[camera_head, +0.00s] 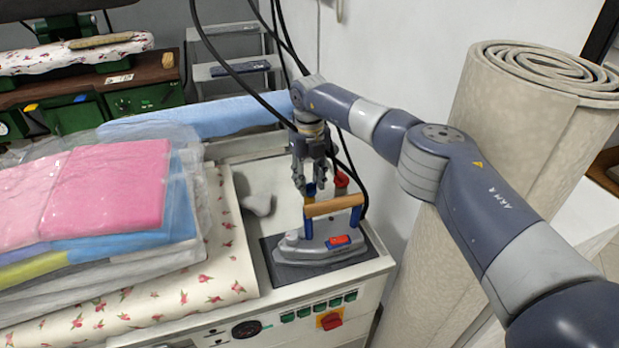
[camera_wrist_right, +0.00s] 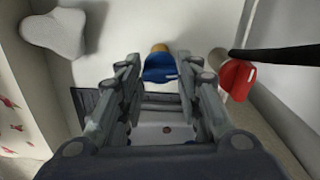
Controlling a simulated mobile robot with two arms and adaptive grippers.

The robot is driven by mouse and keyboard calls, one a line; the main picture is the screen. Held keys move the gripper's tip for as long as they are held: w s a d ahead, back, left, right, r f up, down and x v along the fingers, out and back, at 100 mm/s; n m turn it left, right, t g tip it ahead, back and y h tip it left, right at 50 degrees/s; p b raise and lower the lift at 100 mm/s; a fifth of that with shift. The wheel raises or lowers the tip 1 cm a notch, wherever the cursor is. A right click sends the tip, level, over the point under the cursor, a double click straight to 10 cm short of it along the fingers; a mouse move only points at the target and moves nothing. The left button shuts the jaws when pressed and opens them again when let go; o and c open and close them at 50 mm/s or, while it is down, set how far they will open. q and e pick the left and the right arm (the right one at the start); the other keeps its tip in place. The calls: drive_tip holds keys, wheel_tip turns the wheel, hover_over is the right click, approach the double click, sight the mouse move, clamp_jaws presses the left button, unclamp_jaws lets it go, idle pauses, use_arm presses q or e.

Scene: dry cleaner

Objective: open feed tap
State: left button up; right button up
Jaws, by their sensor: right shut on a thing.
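My right gripper (camera_head: 314,188) points down behind the iron, at the back of the white work unit. Its fingers are closed on a blue tap handle (camera_head: 310,188) with brass-coloured metal by it. In the right wrist view the blue handle (camera_wrist_right: 160,68) shows between the fingertips of the gripper (camera_wrist_right: 157,78); their contact is partly hidden. A second tap with a red handle (camera_head: 341,180) stands just to the right, free of the fingers; it also shows in the right wrist view (camera_wrist_right: 237,78). I cannot read which tap is the feed. My left gripper is not in view.
A grey iron (camera_head: 318,246) with a wooden handle stands on a dark mat (camera_head: 285,273) right in front of the taps. Black hoses hang close to my arm. Wrapped folded clothes (camera_head: 100,195) lie to the left. A rolled beige carpet (camera_head: 462,240) stands at the right.

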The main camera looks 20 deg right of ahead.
sight(309, 184)
drive_tip(key=shift+m, duration=0.7)
drive_tip(key=o, duration=1.1)
drive_tip(key=shift+c, duration=0.2)
drive_tip(key=shift+r, duration=0.1)
wheel_tip(309, 184, up, 12)
